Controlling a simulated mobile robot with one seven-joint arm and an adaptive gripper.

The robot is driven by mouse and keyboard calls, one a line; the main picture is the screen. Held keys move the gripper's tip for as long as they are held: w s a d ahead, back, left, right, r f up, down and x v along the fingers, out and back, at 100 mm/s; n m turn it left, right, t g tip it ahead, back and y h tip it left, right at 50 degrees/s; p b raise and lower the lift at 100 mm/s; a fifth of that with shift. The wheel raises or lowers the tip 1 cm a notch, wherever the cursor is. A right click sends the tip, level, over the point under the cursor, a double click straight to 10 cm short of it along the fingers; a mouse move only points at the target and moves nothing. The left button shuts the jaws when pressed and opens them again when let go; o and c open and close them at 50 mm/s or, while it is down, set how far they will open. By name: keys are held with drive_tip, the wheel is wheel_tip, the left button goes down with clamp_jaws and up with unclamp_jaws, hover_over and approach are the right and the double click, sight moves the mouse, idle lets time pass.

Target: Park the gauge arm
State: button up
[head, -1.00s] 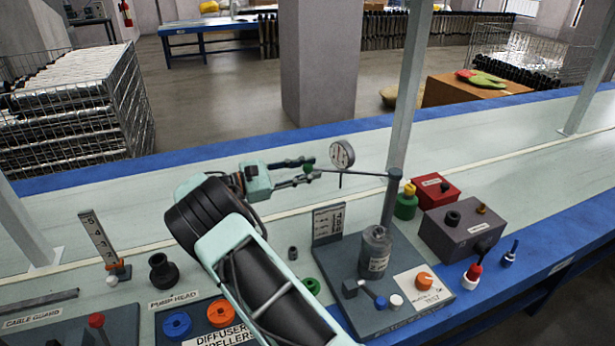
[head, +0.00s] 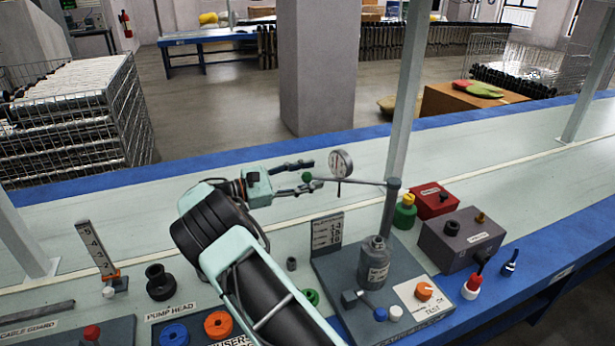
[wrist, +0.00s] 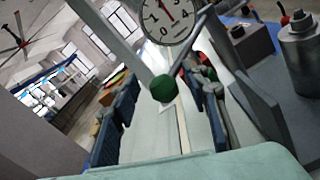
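The gauge arm is a thin grey rod (head: 366,182) reaching left from the top of an upright post (head: 390,215) on the grey test stand (head: 350,258). It carries a round white dial gauge (head: 340,163) and ends in a green knob (head: 306,177). My gripper (head: 314,174) is open, with one finger on each side of the knob. In the wrist view the knob (wrist: 164,88) sits between the two blue finger pads with visible gaps, and the gauge (wrist: 167,18) shows at the top. A grey bottle-shaped cylinder (head: 374,262) stands near the post.
To the right of the stand are a green jar (head: 405,213), a red box (head: 435,200) and a grey box (head: 462,238). A numbered upright scale (head: 97,250) and a black cup (head: 160,282) stand left of my arm. The bench behind the gripper is clear.

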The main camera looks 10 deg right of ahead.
drive_tip(key=v, duration=1.2)
